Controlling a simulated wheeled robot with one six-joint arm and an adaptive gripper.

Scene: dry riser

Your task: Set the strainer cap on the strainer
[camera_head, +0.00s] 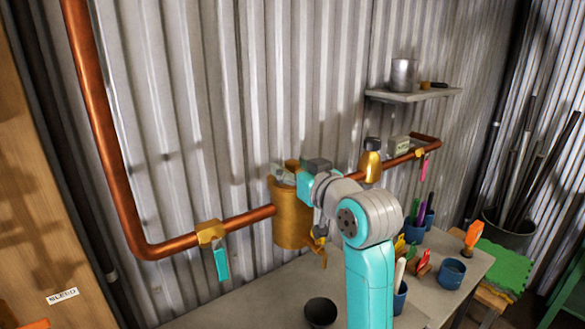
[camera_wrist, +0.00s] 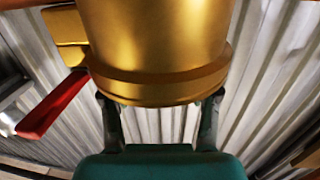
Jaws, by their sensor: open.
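A large gold cylindrical body (camera_head: 291,218), which looks like the strainer, sits on the copper pipe run. In the wrist view a gold cylinder (camera_wrist: 155,35) with a wider band (camera_wrist: 160,88) fills the top middle. My gripper (camera_wrist: 160,96) is open, with one dark fingertip on each side of that band; I cannot tell whether they touch it. In the head view my gripper (camera_head: 284,174) is at the top of the gold body, partly hidden by my wrist. I cannot tell the strainer cap apart from the gold body.
A red lever (camera_wrist: 52,104) is close on the left in the wrist view. The copper pipe (camera_head: 175,243) carries a teal-handled valve (camera_head: 221,262). A dark bowl (camera_head: 320,312), a blue cup (camera_head: 452,273) and tool cups stand on the bench. A shelf (camera_head: 412,95) is on the wall.

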